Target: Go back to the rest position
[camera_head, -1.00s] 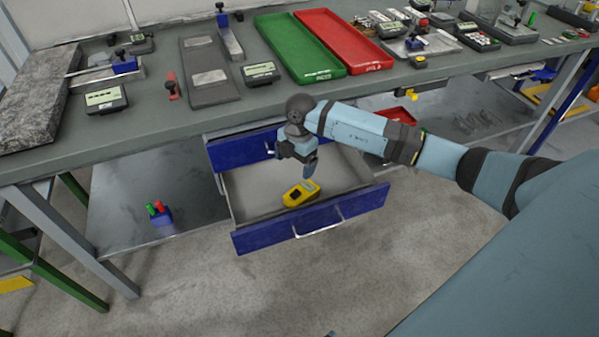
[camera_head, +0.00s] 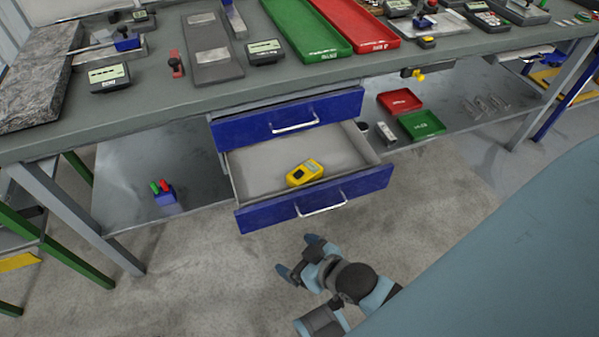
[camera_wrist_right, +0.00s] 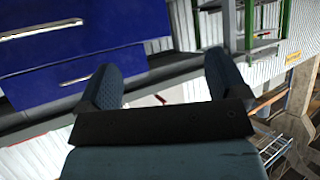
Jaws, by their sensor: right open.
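My right gripper (camera_head: 299,259) is in the lower middle of the head view, in front of the open drawer and apart from it. Its two fingers are spread with nothing between them. In the right wrist view the two fingers (camera_wrist_right: 162,88) also stand apart and empty, with blue drawer fronts to their left. My left gripper is not in view. A yellow device (camera_head: 304,172) with a dark face lies in the open lower drawer (camera_head: 262,172).
Green (camera_head: 304,30) and red (camera_head: 358,27) trays lie on the bench. Bare floor lies around the gripper.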

